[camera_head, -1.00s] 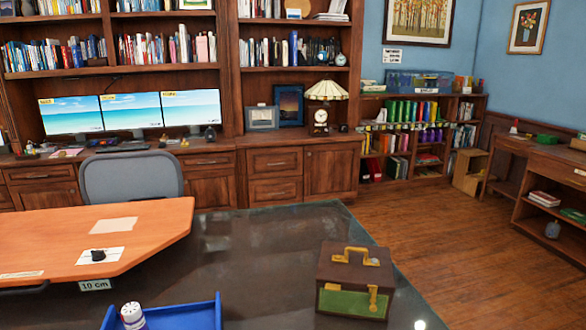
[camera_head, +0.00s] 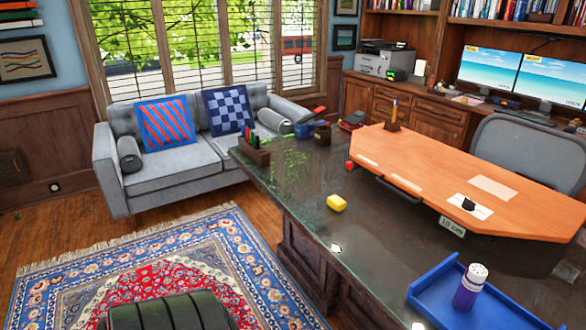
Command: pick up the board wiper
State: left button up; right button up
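Neither of my grippers shows in the head view.
The dark desk (camera_head: 305,195) carries a pen holder (camera_head: 254,152), a small red object (camera_head: 349,165) and a blue tray (camera_head: 430,298) with a white-and-purple container (camera_head: 469,287). A dark padded object (camera_head: 170,312) stands on the rug (camera_head: 60,290). Bare floor lies before the sofa (camera_head: 165,175).

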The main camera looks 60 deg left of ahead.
aim_at(335, 203)
jog(key=k+u, duration=0.1)
jog(key=u, duration=1.4)
jog(key=i+j+u, duration=0.1)
jog(key=j, duration=0.3)
jog(key=i, duration=0.05)
